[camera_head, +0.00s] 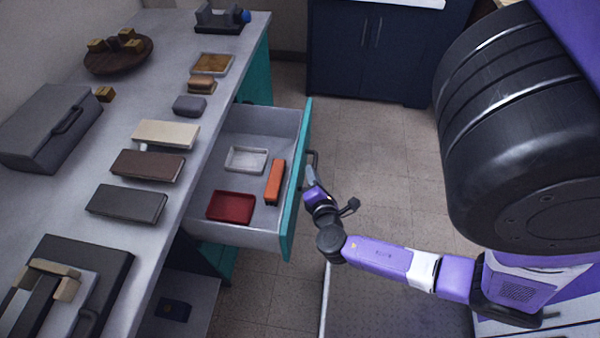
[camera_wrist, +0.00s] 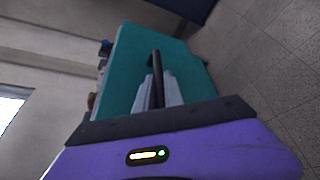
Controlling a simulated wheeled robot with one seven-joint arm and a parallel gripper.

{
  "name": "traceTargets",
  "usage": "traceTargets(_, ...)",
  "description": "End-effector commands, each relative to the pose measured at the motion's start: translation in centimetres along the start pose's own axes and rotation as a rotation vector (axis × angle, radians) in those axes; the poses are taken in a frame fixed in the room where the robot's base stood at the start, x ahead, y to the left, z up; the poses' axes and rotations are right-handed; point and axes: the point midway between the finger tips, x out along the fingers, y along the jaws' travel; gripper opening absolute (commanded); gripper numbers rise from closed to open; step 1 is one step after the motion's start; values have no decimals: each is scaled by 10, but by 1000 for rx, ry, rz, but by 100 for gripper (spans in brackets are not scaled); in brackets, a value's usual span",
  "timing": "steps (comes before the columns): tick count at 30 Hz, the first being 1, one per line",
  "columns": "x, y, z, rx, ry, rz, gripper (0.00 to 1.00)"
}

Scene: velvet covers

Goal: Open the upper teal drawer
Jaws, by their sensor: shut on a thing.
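The upper teal drawer (camera_head: 297,184) stands pulled out from under the grey counter in the head view. Its inside shows a white tray (camera_head: 245,159), a red tray (camera_head: 231,207) and an orange block (camera_head: 275,182). Its teal front (camera_wrist: 125,77) also shows in the wrist view. A dark bar handle (camera_head: 314,158) is on the front. My gripper (camera_head: 310,176) is at the outer side of the front, shut on the handle; in the wrist view the grey fingers (camera_wrist: 158,92) are around the dark bar (camera_wrist: 156,68). The exact finger contact is small and partly hidden.
The grey counter (camera_head: 165,218) holds a grey case (camera_head: 45,130), a round wooden board (camera_head: 100,62), and several blocks and trays. A dark blue cabinet (camera_head: 372,55) stands at the back. Tiled floor (camera_head: 375,140) is clear right of the drawer. A lower shelf (camera_head: 200,300) shows below.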

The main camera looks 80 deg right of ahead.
Motion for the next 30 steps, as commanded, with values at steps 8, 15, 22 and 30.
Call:
traceTargets(8, -2, -5, 5, 0, 1, -1, 0)
traceTargets(15, -2, -4, 5, 0, 0, -1, 15)
traceTargets(22, -2, -4, 5, 0, 0, -1, 22)
traceTargets(30, -15, -5, 5, -1, 2, 0, 22)
